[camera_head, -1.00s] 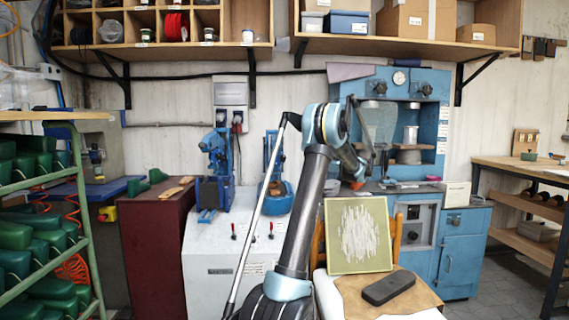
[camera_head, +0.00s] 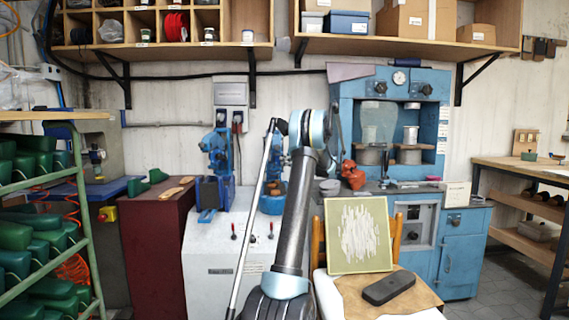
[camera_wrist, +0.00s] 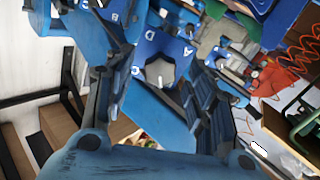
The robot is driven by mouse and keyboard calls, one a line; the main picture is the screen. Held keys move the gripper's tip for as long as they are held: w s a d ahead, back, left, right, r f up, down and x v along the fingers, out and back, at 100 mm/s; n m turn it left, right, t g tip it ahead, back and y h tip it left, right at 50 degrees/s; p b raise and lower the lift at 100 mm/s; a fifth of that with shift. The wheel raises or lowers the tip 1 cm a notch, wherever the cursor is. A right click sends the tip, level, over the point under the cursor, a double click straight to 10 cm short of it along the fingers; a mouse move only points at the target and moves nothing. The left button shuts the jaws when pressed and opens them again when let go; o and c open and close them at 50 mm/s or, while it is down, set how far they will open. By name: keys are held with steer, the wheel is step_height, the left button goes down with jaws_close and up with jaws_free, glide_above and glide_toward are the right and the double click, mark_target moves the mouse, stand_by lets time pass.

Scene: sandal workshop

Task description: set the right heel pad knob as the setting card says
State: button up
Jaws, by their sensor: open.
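In the wrist view a grey faceted knob (camera_wrist: 160,72) sits on a blue dial face with white letters A, B, C and D around it. A small pale mark shows on the knob; I cannot tell surely which letter it points to. My gripper (camera_wrist: 158,88) is open, with one dark finger on each side of the knob, apart from it as far as I can see. In the head view the right blue heel unit (camera_head: 271,204) stands on the white cabinet, partly hidden behind my arm. My gripper is hidden there too. No readable setting card shows.
A left blue unit (camera_head: 216,165) stands beside the right one on the white cabinet (camera_head: 215,255). A blue press (camera_head: 440,110) and a red-orange object (camera_head: 352,175) are to the right. A chair with a framed panel (camera_head: 359,235) stands in front. A green rack (camera_head: 80,200) is at left.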

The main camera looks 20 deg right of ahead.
steer(key=shift+x, duration=0.85)
steer(key=c, duration=1.1)
